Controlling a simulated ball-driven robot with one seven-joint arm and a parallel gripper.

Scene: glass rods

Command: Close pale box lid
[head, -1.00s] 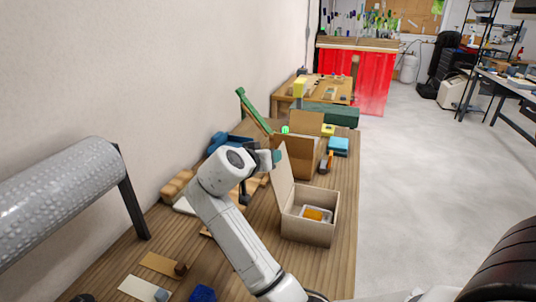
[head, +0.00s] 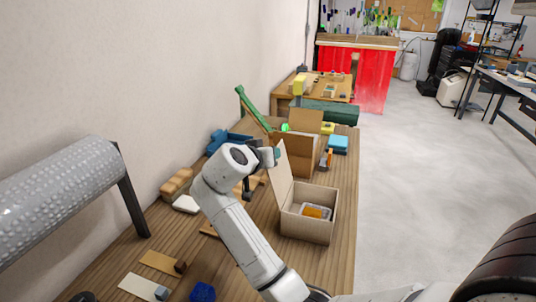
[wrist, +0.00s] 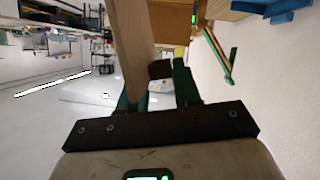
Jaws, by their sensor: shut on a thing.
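The pale box (head: 307,228) stands on the wooden bench in the head view. Its lid (head: 284,172) stands up from the left side, leaning slightly left, so the box is open. An orange item in a clear tray (head: 316,212) lies inside. My gripper (head: 276,156) is at the lid's upper edge, on the left. In the wrist view my gripper's green fingers (wrist: 156,88) are shut on the lid (wrist: 130,45), which shows nearly edge-on between them. The exact contact is partly hidden.
A second, brown open box (head: 293,150) stands just behind the pale box. Blue blocks (head: 338,143) lie to its right. A large textured roll (head: 60,195) stands at left near the wall. The floor right of the bench is clear.

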